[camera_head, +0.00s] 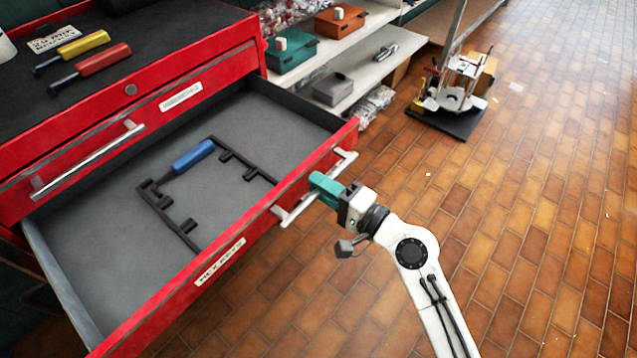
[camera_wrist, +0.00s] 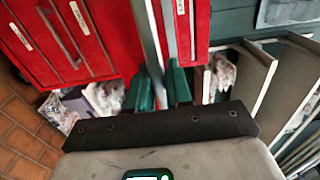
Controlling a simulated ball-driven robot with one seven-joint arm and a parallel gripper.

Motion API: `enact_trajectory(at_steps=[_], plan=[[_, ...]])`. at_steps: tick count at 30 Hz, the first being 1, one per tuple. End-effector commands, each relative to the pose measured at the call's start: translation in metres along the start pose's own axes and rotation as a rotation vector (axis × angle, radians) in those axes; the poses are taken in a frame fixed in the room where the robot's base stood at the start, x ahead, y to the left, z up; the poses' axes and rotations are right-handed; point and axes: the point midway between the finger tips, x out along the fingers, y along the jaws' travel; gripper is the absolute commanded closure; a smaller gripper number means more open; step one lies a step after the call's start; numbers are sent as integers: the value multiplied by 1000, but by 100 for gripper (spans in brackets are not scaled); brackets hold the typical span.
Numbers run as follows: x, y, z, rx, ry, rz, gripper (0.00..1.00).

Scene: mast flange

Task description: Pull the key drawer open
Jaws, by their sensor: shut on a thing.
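The key drawer (camera_head: 165,302) is a red drawer with a grey inside and a white label (camera_head: 220,262) on its front. It stands pulled well out of the red cabinet in the head view. My gripper (camera_head: 323,188) has teal fingers and is shut on the drawer's pale bar handle (camera_head: 346,163), near its middle. In the wrist view the bar (camera_wrist: 150,45) runs away between the fingers of my gripper (camera_wrist: 162,92). The fingers hide part of the handle. A blue-handled tool (camera_head: 193,156) and a dark slotted rack (camera_head: 168,220) lie in the drawer.
A closed upper drawer with a handle (camera_head: 90,160) is above. Yellow (camera_head: 82,44) and red (camera_head: 104,58) tools lie on the cabinet top. Shelves with boxes (camera_head: 290,50) stand beside the cabinet. A wheeled stand (camera_head: 450,98) is further back.

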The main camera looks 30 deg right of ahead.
Motion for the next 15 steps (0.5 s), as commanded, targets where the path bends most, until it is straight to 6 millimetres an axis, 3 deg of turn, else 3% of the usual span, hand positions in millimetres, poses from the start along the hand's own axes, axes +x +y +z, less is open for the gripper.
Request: enact_trajectory(at_steps=[8, 9, 15], plan=[[-1, 2, 0, 1, 0, 3, 100], [-1, 2, 0, 1, 0, 3, 78], [0, 1, 0, 0, 0, 2, 60]])
